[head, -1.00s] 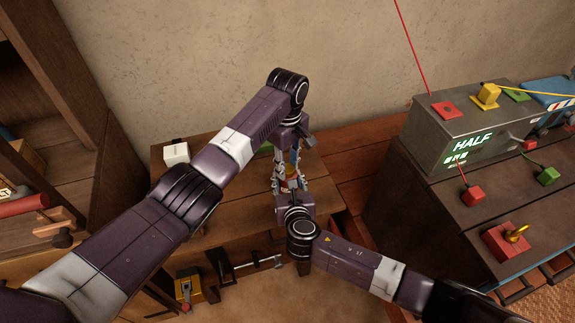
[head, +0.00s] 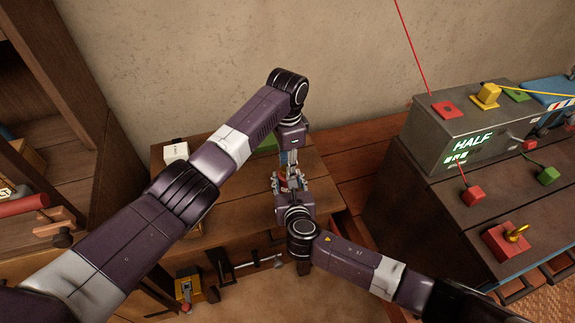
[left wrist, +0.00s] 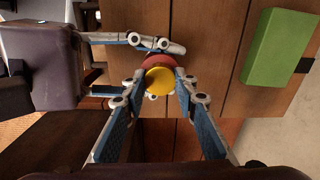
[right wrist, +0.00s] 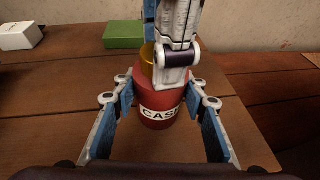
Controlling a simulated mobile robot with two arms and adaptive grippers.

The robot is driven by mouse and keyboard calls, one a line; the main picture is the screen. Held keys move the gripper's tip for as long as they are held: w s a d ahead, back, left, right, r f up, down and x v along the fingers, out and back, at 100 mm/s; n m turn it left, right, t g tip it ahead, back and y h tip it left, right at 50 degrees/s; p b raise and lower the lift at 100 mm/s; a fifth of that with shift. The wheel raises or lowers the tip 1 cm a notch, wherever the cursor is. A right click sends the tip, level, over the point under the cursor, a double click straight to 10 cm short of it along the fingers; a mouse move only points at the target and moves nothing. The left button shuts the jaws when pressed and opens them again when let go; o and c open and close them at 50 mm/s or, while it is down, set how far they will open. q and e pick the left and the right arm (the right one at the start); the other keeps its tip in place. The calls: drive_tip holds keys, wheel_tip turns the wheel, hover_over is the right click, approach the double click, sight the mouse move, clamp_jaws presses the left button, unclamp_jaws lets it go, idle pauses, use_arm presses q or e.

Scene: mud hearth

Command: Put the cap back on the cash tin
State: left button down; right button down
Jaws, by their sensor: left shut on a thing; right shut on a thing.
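The red cash tin (right wrist: 160,110), with a white label reading CASH, stands upright between the fingers of my right gripper (right wrist: 158,92), which is shut on it. It also shows in the left wrist view (left wrist: 151,61). The round yellow cap (left wrist: 159,82) is between the fingertips of my left gripper (left wrist: 161,78), which is shut on it. In the right wrist view the cap (right wrist: 147,62) is at the tin's top, partly hidden by a left finger. I cannot tell whether it is seated. In the head view, both grippers largely hide the tin and cap.
A green block (left wrist: 272,48) and a white box (right wrist: 18,33) lie on the wooden bench (head: 235,215) near the wall. A shelf unit (head: 75,130) stands at the left. A grey console reading HALF (head: 450,130) stands at the right on a cabinet.

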use_arm(q)
drive_tip(key=shift+m, duration=0.8)
drive_tip(key=c, duration=1.5)
unclamp_jaws()
drive_tip(key=shift+c, duration=0.2)
drive_tip(key=shift+r, duration=2.3)
drive_tip(key=shift+c, duration=0.3)
drive_tip(key=r+n, duration=0.1)
drive_tip(key=n, duration=0.3)
drive_tip(key=shift+w+r, duration=0.15)
drive_tip(key=shift+r, duration=0.2)
drive_tip(key=n, duration=0.2)
drive_tip(key=r+n, duration=0.1)
drive_tip(key=n, duration=0.2)
drive_tip(key=shift+r+n, duration=0.4)
